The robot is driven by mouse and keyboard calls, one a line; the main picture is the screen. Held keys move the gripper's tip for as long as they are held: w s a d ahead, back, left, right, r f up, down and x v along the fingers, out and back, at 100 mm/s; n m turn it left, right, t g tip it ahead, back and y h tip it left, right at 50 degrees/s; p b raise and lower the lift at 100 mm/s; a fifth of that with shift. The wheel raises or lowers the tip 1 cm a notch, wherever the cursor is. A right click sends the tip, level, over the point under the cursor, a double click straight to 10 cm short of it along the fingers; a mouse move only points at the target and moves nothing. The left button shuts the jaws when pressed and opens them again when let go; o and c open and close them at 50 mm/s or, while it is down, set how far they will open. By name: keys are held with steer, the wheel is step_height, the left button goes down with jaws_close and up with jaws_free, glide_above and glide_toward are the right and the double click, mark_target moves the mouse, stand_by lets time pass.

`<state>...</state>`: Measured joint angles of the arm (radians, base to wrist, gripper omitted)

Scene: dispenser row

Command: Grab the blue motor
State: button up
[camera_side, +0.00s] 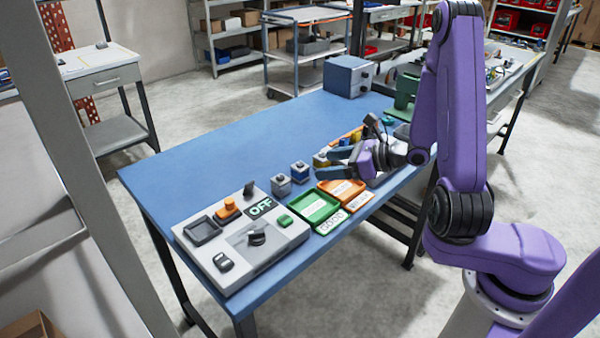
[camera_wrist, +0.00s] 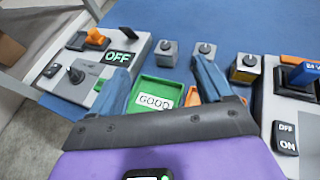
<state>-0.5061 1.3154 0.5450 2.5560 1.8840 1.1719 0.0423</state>
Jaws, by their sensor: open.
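The blue motor (camera_side: 300,172) stands upright on the blue table, between a grey motor (camera_side: 280,185) and a yellow motor (camera_side: 320,160). In the wrist view the blue motor's top (camera_wrist: 206,49) shows just beyond the right fingertip, and that finger hides most of its body. The grey motor (camera_wrist: 166,51) and yellow motor (camera_wrist: 244,68) stand on either side of it. My gripper (camera_side: 334,163) is open and empty, above the table near the yellow motor and the trays. Its two blue fingers (camera_wrist: 161,68) are spread wide in the wrist view.
A green tray (camera_side: 313,207) labelled GOOD and an orange tray (camera_side: 342,190) lie in front of the motors. A grey control panel (camera_side: 243,236) with an OFF sign is at the left. Another panel (camera_wrist: 292,125) is at the right. The table's back left is clear.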

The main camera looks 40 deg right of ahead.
steer(key=s+d+f+m+t+h, duration=0.1)
steer(key=s+d+m+h, duration=0.15)
steer(key=d+m, duration=0.2)
glide_toward(303, 165)
steer(key=shift+n+h, duration=0.35)
steer(key=shift+h, duration=0.1)
steer(key=x, duration=0.4)
steer(key=a+x, duration=0.1)
steer(key=x, duration=0.1)
steer(key=shift+r, duration=0.35)
steer(key=shift+d+f+x, duration=0.15)
steer(key=shift+x, duration=1.15)
steer(key=shift+d+f+x, duration=0.1)
steer(key=shift+f+x, duration=0.05)
steer(key=shift+x, duration=1.2)
steer(key=shift+s, duration=0.1)
steer(key=c, duration=1.3)
